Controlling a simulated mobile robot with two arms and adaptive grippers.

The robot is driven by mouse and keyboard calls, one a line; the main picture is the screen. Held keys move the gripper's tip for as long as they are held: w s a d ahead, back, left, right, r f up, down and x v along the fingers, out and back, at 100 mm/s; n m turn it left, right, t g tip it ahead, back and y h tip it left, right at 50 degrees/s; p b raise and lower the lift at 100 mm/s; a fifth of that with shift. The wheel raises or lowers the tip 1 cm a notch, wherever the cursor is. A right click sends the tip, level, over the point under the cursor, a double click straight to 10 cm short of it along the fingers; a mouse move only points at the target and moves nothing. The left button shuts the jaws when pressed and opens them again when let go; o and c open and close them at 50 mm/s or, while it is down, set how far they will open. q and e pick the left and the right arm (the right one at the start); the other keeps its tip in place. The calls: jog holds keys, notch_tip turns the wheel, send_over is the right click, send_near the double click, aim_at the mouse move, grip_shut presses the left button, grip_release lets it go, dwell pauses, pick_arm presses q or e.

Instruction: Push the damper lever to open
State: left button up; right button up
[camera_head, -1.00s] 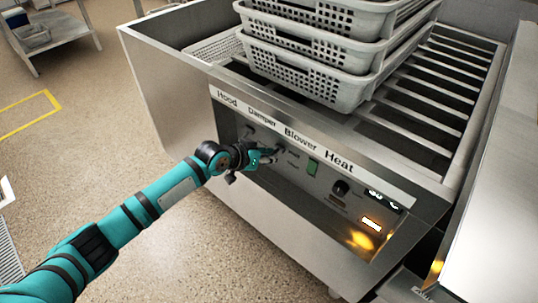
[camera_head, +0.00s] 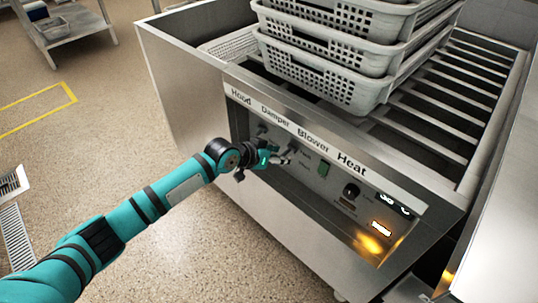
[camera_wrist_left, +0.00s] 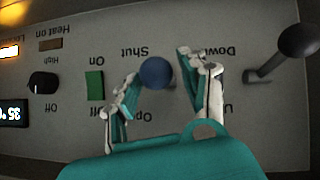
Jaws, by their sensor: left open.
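The damper lever (camera_wrist_left: 156,73) shows in the left wrist view as a round blue-grey knob, end-on, on the grey panel. The word "Shut" is above it and a partly hidden "Op…" is below, both upside down. My left gripper (camera_head: 284,157) is at the panel under the "Damper" label (camera_head: 275,115). In the wrist view its two fingers are open on either side of the knob; whether either one touches it I cannot tell. In the head view the gripper mostly hides the lever. My right gripper is not in view.
A green switch (camera_wrist_left: 94,86) and a black heat dial (camera_wrist_left: 43,82) lie to the left. Stacked grey baskets (camera_head: 340,85) stand on the machine above the panel.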

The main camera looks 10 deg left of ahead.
pick_arm(q)
jog(key=v, duration=1.1)
jog(key=shift+r, duration=0.15)
jog(key=shift+s+a, duration=0.1)
